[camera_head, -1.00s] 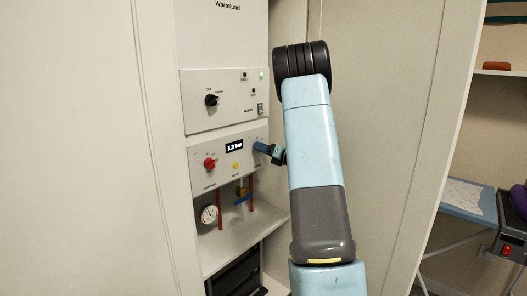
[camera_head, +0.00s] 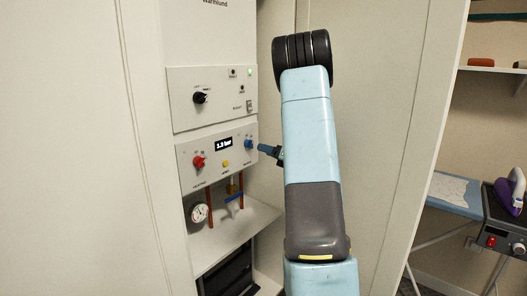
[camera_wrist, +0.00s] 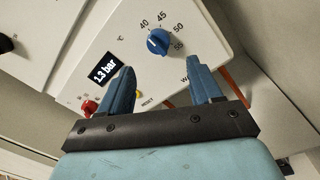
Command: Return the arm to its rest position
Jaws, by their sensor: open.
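My gripper (camera_wrist: 164,95) is open, with its two blue fingers apart and nothing between them in the wrist view. Beyond the fingers is a blue knob (camera_wrist: 158,41) with a scale reading 40, 45, 50, 55; it also shows in the head view (camera_head: 249,144). The fingers look apart from the knob. In the head view, part of my gripper (camera_head: 264,149) shows just right of the knob, and my arm hides the rest. The arm reaches up in front of the boiler panel (camera_head: 215,172). The display (camera_head: 223,144) reads about 1.3 bar.
A red knob (camera_head: 198,162), a black knob (camera_head: 200,97), a yellow button (camera_head: 225,164) and a round gauge (camera_head: 199,212) are on or below the boiler. Cabinet walls (camera_head: 375,120) stand close on both sides. An ironing board (camera_head: 452,192) and purple iron (camera_head: 511,190) are at right.

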